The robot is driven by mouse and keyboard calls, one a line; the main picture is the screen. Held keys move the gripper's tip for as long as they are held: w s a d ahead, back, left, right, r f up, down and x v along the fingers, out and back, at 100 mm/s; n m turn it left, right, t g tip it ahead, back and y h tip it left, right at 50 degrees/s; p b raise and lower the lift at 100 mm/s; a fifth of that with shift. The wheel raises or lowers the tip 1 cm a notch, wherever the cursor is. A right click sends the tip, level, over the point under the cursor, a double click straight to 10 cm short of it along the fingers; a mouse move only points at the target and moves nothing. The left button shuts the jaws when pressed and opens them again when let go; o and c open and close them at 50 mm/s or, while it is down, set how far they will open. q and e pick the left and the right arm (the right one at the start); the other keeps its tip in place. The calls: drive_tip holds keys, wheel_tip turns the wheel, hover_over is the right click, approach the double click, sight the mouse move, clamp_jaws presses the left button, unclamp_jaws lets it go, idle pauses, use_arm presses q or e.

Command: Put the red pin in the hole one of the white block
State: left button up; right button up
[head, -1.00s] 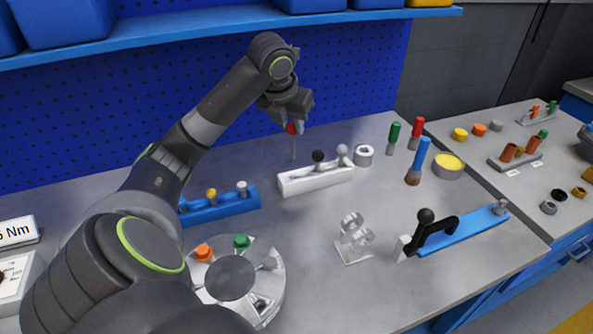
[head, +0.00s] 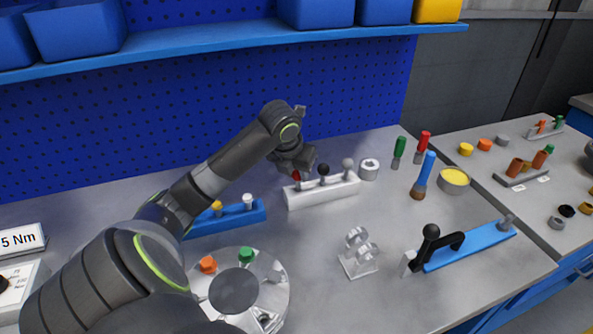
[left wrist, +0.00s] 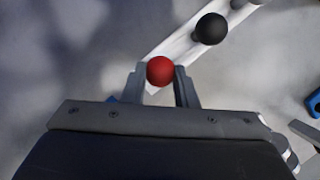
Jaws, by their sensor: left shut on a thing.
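The white block (head: 330,194) lies on the grey bench. A black-headed pin (head: 323,169) and a grey-headed pin (head: 347,164) stand upright in it. My left gripper (head: 297,172) is shut on the red pin (head: 296,176) at the block's left end. In the left wrist view the round red head (left wrist: 160,70) sits between the two fingertips (left wrist: 160,80), over the near end of the block (left wrist: 176,45), with the black head (left wrist: 211,28) beyond. The pin's shank is mostly hidden; how deep it sits in the hole I cannot tell. My right gripper is not in view.
A blue block (head: 232,217) with yellow and white-headed pins stands to the left. A round fixture (head: 235,290) is in front, a clear stand (head: 358,255) and a blue toggle clamp (head: 470,245) to the right.

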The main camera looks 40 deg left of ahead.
use_arm(q)
drive_tip(key=o, duration=1)
drive_tip(key=v, duration=1.2)
drive_tip(key=shift+r+p, duration=0.1)
drive_tip(key=shift+p, duration=0.2)
